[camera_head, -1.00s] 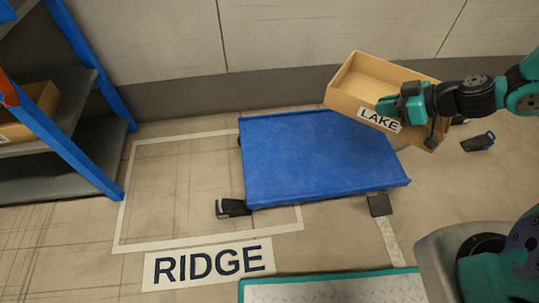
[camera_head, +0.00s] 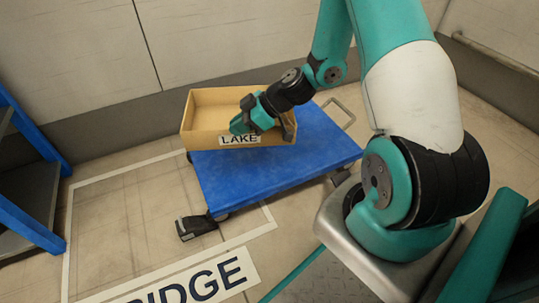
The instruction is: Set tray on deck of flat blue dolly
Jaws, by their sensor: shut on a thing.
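The tan tray (camera_head: 200,143) with a "LAKE" label is an open-topped box, level and empty as far as I see. My gripper (camera_head: 256,121) is shut on its front wall near the label. The tray is over the back left part of the flat blue dolly (camera_head: 270,171). Its left end reaches past the dolly's left edge. I cannot tell whether the tray's underside touches the deck. My gripper hides part of the tray's front and right side.
A floor sign, partly cut off and ending "IDGE" (camera_head: 190,283), lies in front of a white taped outline (camera_head: 68,240). A blue-framed shelf (camera_head: 30,150) stands at the left. A black wheel chock (camera_head: 196,227) sits by the dolly's front left corner. A wall is behind.

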